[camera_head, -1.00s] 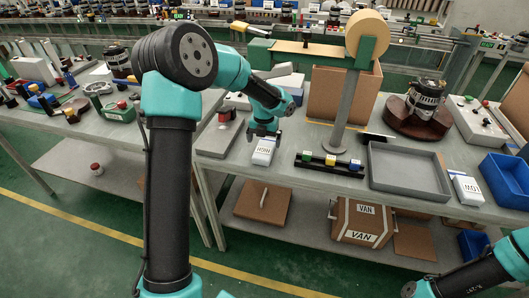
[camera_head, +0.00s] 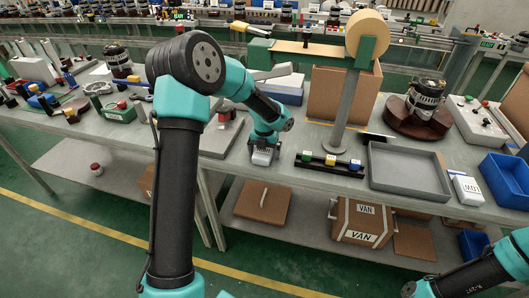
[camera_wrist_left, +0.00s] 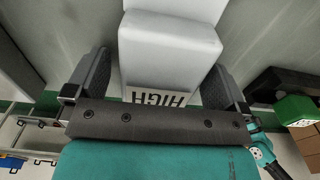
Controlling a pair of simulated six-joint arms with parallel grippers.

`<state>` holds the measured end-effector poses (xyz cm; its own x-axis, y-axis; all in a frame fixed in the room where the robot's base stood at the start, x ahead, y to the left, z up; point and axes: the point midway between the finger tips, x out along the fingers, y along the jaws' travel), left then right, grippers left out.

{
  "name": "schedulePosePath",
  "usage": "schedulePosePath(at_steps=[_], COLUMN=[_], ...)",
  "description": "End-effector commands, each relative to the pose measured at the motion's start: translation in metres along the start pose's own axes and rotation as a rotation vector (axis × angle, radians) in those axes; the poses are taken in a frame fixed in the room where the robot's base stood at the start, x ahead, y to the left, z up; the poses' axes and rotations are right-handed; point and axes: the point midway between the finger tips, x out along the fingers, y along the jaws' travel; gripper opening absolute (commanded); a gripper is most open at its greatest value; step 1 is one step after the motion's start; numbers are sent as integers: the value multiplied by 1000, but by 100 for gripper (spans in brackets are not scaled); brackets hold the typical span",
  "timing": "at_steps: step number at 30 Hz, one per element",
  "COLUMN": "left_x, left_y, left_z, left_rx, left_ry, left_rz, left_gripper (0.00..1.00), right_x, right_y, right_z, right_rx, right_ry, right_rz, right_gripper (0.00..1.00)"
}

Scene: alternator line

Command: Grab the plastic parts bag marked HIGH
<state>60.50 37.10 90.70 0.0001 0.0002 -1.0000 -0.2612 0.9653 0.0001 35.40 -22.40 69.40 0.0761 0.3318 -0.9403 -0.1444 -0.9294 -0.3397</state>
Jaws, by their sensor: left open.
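The white parts bag marked HIGH (camera_head: 262,158) lies at the front edge of the grey table, mostly covered by my left gripper (camera_head: 263,147) in the head view. In the left wrist view the white bag (camera_wrist_left: 168,52) shows its HIGH label, upside down, between the two dark fingers. My left gripper (camera_wrist_left: 157,70) is open, with one finger on each side of the bag. I cannot tell whether the fingers touch it. My right gripper is not in view; only part of my right arm shows at the lower right.
Another white bag, marked LOW (camera_head: 467,188), lies right of the grey tray (camera_head: 410,172). A black strip with coloured blocks (camera_head: 331,161) and a green-armed post (camera_head: 345,110) stand right of my left gripper. A blue bin (camera_head: 505,178) is at the far right.

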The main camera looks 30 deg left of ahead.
Motion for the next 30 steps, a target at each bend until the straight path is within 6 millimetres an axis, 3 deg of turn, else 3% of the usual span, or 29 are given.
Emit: schedulePosePath(at_steps=[7, 24, 30], left_x=[0, 0, -1], left_y=[0, 0, 0], left_z=[0, 0, 0], left_rx=[0, 0, 0], left_ry=[0, 0, -1], left_rz=[0, 0, 0], left_gripper=[100, 47, 47], right_x=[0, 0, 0], right_y=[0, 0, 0], right_z=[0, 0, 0], right_rx=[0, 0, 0], right_ry=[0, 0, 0], right_rz=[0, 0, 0], right_gripper=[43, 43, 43])
